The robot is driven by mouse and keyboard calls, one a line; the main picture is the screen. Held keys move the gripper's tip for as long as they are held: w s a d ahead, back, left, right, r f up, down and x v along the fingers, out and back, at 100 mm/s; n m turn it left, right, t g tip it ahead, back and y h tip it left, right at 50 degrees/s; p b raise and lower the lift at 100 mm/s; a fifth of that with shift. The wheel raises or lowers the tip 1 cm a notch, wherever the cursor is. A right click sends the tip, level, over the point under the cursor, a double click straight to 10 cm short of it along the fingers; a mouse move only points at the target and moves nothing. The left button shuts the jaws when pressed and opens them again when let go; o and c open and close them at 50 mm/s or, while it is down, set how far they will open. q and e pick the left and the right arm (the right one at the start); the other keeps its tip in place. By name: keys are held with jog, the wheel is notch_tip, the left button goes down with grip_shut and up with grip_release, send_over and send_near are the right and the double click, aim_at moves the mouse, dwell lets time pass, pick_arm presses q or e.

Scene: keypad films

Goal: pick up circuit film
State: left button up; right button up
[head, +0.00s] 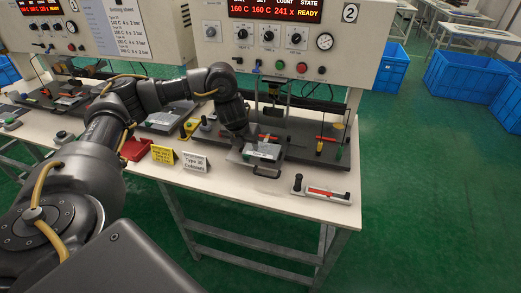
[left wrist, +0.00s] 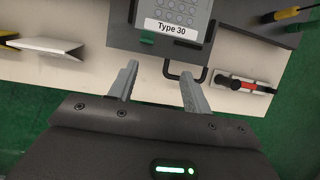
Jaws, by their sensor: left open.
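A grey sheet with a grid of small cells and a "Type 30" label (left wrist: 172,27) lies on a dark plate with a front handle (left wrist: 186,77). I cannot tell whether this sheet is the circuit film or part of the fixture. In the head view the pale sheet (head: 264,150) lies at the front of machine 2, partly hidden by my arm. My left gripper (head: 246,150) is just above the plate's left side. In the left wrist view its two fingers (left wrist: 158,86) are apart with nothing between them, pointing towards the plate's front edge. My right gripper is not seen.
Machine 2 (head: 285,45) rises behind. Blue crates (head: 455,78) stand on the floor.

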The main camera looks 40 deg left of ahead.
pick_arm(q)
jog(key=a, duration=0.2)
jog(key=b, duration=0.3)
send_over(246, 156)
jog(key=s+d, duration=0.1)
jog(key=s, duration=0.1)
jog(key=shift+f, duration=2.5)
jog(key=x, duration=0.4)
jog(key=shift+a+f+p, duration=0.25)
jog(key=shift+a+p, duration=0.1)
jog(key=shift+p, duration=0.05)
jog(key=shift+d, duration=0.1)
jog(key=c, duration=1.1)
